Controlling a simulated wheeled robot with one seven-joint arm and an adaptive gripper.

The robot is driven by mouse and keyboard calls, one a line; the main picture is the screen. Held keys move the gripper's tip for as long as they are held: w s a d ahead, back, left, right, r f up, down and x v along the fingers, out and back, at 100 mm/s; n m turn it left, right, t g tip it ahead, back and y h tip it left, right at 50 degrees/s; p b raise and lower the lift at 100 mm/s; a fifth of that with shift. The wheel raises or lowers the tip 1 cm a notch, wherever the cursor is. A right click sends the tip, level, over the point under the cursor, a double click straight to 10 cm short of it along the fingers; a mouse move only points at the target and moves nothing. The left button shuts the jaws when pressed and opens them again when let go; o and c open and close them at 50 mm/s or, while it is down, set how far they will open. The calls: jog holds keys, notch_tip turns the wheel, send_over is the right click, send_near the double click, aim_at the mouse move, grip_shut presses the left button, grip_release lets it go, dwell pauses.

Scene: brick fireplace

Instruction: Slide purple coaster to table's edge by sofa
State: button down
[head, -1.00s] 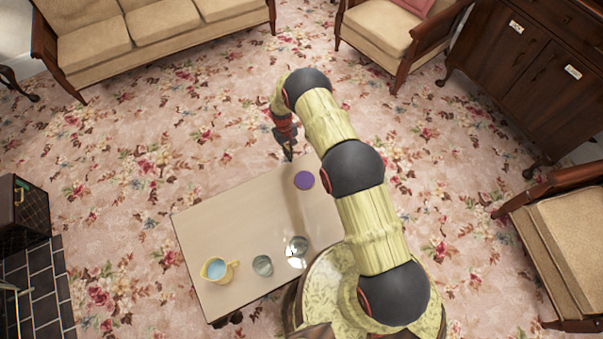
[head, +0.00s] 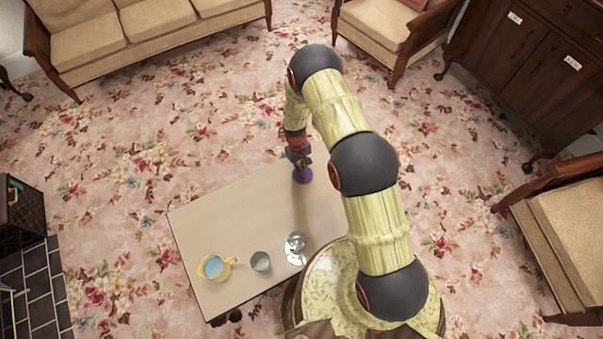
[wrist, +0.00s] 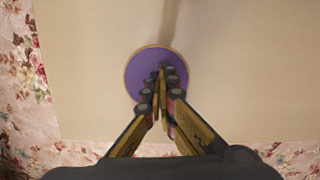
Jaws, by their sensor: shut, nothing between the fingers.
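The round purple coaster (head: 304,177) lies flat near the far edge of the low table (head: 225,215), on the side facing the sofa. In the wrist view the coaster (wrist: 147,64) is purple with a thin tan rim. My gripper (head: 302,172) points down over the coaster with its fingers together and empty. In the wrist view the fingertips (wrist: 162,72) overlap the coaster's middle and right part and hide some of it. I cannot tell whether they touch it. The sofa (head: 130,35) stands at the back left, across the carpet.
A yellow pitcher (head: 214,267), a grey cup (head: 261,261) and a clear glass (head: 296,242) stand at the table's near side. The table's left and middle are bare. Armchairs (head: 385,30) and a dark cabinet (head: 530,65) stand farther off.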

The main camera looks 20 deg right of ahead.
jog(key=shift+f, duration=0.15)
jog(key=w+b, duration=0.1)
jog(key=w, duration=0.1)
jog(key=w+a+b, duration=0.1)
jog(key=w, duration=0.1)
jog(key=shift+w+f, duration=0.2)
jog(key=shift+w+a+r, duration=0.1)
jog(key=shift+w, duration=0.1)
jog(key=shift+r, duration=0.1)
jog(key=shift+r+p, duration=0.45)
jog(key=shift+r, duration=0.25)
jog(key=shift+s, duration=0.1)
jog(key=w+a+p, duration=0.1)
jog(key=w+a, duration=0.2)
jog(key=w, duration=0.9)
